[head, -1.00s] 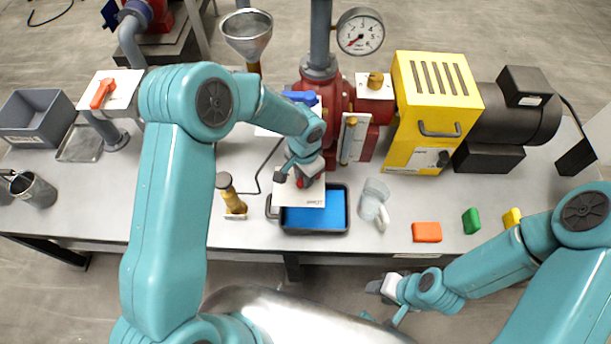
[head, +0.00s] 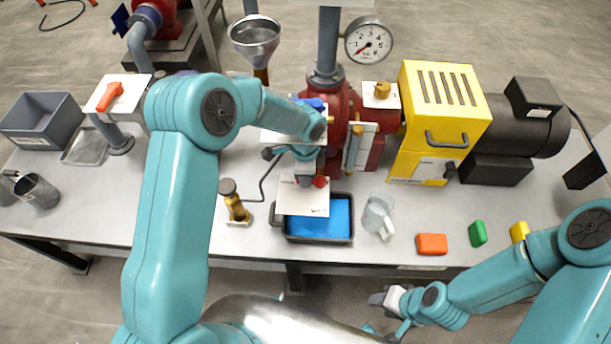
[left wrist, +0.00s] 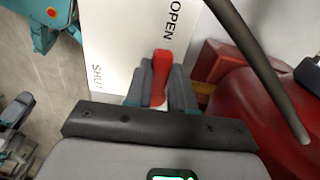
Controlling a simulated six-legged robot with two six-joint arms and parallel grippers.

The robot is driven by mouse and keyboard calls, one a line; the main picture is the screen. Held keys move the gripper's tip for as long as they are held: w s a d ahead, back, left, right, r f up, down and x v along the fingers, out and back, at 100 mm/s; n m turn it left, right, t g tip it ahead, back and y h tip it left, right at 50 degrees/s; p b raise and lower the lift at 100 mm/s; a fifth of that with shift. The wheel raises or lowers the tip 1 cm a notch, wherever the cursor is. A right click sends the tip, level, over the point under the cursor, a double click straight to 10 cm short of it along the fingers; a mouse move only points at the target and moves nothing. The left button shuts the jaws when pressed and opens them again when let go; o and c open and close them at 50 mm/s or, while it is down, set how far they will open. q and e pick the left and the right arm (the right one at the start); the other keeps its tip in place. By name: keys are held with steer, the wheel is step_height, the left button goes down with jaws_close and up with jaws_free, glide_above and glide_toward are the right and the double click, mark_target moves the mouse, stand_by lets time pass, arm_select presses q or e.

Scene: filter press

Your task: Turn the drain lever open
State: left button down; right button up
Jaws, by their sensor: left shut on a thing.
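The drain lever has a red handle, seen in the left wrist view (left wrist: 161,76) and as a small red end in the head view (head: 320,181). My left gripper (head: 306,178) is shut on this handle, with a finger on either side of it in the left wrist view (left wrist: 161,92). Behind it is a white plate (left wrist: 112,45) printed OPEN and SHUT. The handle's tip lies near the word OPEN. The plate also shows in the head view (head: 302,203). The lever's pivot is hidden. My right gripper (head: 384,300) is off the bench's front edge, apart from everything; its jaws are unclear.
A black tray with a blue inside (head: 318,238) sits below the plate, with a clear jug (head: 378,217) beside it. A red press body (head: 340,115), a yellow guard (head: 440,110) and a brass-coloured cylinder (head: 233,203) stand nearby. Coloured blocks (head: 431,244) lie at the right front.

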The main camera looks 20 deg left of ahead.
arm_select(q)
steer(key=shift+w+r+m, duration=0.1)
steer(key=shift+w+m, duration=0.1)
steer(key=shift+m, duration=0.1)
steer(key=c, duration=1)
jaws_free()
steer(key=shift+o, duration=0.2)
steer(key=shift+s, duration=0.15)
